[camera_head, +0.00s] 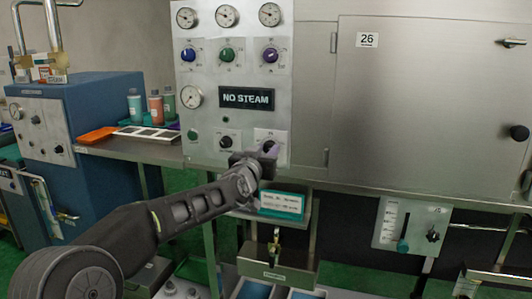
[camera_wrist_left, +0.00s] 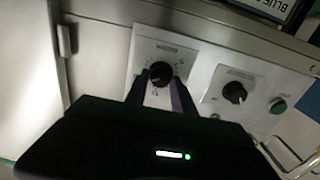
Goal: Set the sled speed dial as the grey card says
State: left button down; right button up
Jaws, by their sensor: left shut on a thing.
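A pale control panel (camera_head: 207,105) carries several dials. My left gripper (camera_head: 262,164) is at its lower right dial (camera_head: 269,146), partly hidden by the gripper. In the left wrist view, the gripper's fingers (camera_wrist_left: 160,88) are shut on this black dial (camera_wrist_left: 160,73), over a white scale plate. The lettering on that plate is too small to read. A white card in a teal frame (camera_head: 282,202) hangs below the panel; its writing is too blurred to read surely. I cannot tell which card is the grey one. My right gripper is not in view.
A second black dial (camera_head: 226,142) sits left of the held one; it shows in the left wrist view (camera_wrist_left: 234,92) too. A "NO STEAM" display (camera_head: 247,98) is above. A large steel cabinet (camera_head: 430,100) stands right, bottles (camera_head: 155,108) and an orange tray (camera_head: 97,135) left.

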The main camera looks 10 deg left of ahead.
pick_arm(q)
jog(key=n+b, duration=0.2)
jog(key=n, duration=0.4)
jog(key=shift+f, duration=0.15)
jog(key=n+b, duration=0.2)
jog(key=n, duration=0.4)
jog(key=shift+a+n, duration=0.1)
jog(key=shift+n, duration=0.2)
jog(key=n+b, duration=0.1)
jog(key=n, duration=0.2)
jog(key=shift+f+n, duration=0.1)
jog(key=shift+n, duration=0.2)
jog(key=n+b, duration=0.1)
jog(key=n, duration=0.2)
jog(key=shift+n, duration=0.3)
jog(key=n+b, duration=0.1)
jog(key=n, duration=0.5)
jog(key=shift+f, duration=0.1)
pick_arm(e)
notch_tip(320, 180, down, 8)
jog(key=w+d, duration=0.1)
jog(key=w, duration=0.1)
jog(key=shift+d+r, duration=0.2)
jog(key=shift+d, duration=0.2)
pick_arm(q)
jog(key=c, duration=1.1)
grip_release()
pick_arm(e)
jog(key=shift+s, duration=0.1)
